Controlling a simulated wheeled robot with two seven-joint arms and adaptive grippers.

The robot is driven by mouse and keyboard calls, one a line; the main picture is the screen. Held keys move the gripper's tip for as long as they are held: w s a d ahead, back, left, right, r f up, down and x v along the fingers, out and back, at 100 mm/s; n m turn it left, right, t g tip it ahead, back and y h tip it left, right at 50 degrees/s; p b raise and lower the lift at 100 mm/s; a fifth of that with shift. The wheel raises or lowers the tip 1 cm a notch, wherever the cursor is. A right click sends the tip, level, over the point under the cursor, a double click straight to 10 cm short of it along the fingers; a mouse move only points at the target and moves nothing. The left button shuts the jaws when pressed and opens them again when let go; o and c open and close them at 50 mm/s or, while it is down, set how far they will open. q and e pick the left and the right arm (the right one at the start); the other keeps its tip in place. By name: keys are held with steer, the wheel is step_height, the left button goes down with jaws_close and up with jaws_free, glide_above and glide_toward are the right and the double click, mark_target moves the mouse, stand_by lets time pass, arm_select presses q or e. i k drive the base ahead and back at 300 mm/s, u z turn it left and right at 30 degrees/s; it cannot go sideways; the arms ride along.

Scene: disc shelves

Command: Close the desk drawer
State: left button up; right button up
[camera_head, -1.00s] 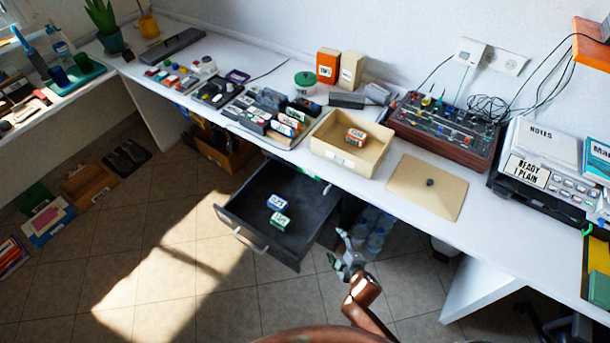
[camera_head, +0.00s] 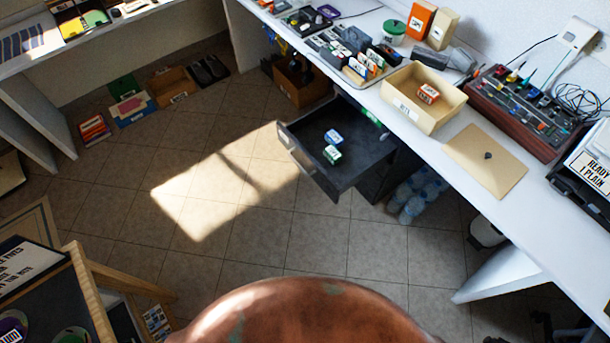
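The desk drawer (camera_head: 356,172) is dark grey and stands pulled out from under the white desk (camera_head: 405,123). Its handle (camera_head: 300,160) is on the front panel, facing left toward the open floor. Two small boxes lie inside it, one blue and white (camera_head: 333,137) and one green and white (camera_head: 332,155). Neither of my grippers shows in the head view now. Nothing is seen touching the drawer.
Sunlit tile floor (camera_head: 230,185) is clear in front of the drawer. Water bottles (camera_head: 410,193) stand under the desk beside the drawer unit. A cream bin (camera_head: 424,97) sits on the desk above. A wooden-framed stand (camera_head: 88,290) is at the lower left.

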mark_target(363, 151)
steer(key=z, duration=0.7)
steer(key=i, duration=0.65)
steer(key=u, duration=1.4)
steer(key=k, duration=1.05)
steer(key=z, duration=0.65)
steer(key=i, duration=1.2)
steer(key=u, duration=0.1)
